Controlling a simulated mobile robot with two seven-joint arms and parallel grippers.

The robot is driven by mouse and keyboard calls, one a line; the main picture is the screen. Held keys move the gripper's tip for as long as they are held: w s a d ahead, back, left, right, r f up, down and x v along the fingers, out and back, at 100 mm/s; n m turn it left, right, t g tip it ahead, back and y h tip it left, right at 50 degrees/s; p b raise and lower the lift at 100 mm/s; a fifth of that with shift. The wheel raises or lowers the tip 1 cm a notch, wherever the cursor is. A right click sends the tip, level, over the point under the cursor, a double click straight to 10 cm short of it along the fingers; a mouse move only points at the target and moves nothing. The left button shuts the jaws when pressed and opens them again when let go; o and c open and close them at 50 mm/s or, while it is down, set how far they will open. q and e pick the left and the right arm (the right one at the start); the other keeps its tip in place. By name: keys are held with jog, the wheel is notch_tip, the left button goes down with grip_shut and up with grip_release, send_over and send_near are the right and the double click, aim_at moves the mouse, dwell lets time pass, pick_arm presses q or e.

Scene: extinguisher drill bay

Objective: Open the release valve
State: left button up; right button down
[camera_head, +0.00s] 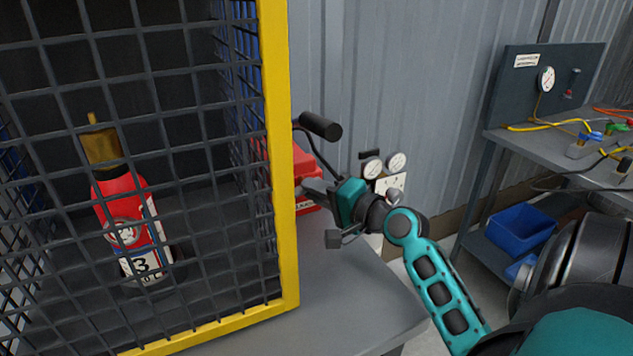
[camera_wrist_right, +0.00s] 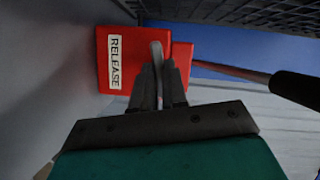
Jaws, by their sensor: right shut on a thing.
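The release valve is a red box (camera_wrist_right: 125,65) with a white label reading RELEASE, in the right wrist view. In the head view the red box (camera_head: 308,207) is partly hidden behind the cage's yellow post. My right gripper (camera_head: 311,188) reaches left to the box. In the right wrist view its fingers (camera_wrist_right: 158,82) are shut on a thin grey lever (camera_wrist_right: 156,50) in front of the red box. A bar with a black grip (camera_wrist_right: 298,90) extends to the right of it; this black grip (camera_head: 320,126) is above my gripper in the head view. My left gripper is not in view.
A mesh cage with a yellow frame (camera_head: 280,150) stands on the grey table (camera_head: 350,305), close left of my right gripper. Inside is a red extinguisher (camera_head: 118,195). Gauges (camera_head: 397,161) are behind my wrist. A bench with hoses (camera_head: 500,140) and a blue bin (camera_head: 520,228) are right.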

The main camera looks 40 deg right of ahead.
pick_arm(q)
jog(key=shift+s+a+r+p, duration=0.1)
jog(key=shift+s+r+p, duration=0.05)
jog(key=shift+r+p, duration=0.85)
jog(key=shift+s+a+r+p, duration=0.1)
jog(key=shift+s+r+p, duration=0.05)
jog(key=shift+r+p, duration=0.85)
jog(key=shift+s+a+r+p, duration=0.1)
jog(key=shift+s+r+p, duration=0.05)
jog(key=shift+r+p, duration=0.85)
pick_arm(e)
jog(key=shift+a+r+n+g+h, duration=0.1)
jog(key=shift+n+g+h, duration=0.25)
jog(key=shift+n, duration=0.6)
jog(key=shift+r+n+g+h, duration=0.15)
jog(key=shift+n+g, duration=0.4)
jog(key=shift+n, duration=0.4)
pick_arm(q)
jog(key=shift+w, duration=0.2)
pick_arm(e)
jog(key=shift+f, duration=0.1)
jog(key=c, duration=1.2)
grip_release()
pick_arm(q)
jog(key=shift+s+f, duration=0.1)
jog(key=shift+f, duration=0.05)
pick_arm(e)
jog(key=shift+o, duration=0.2)
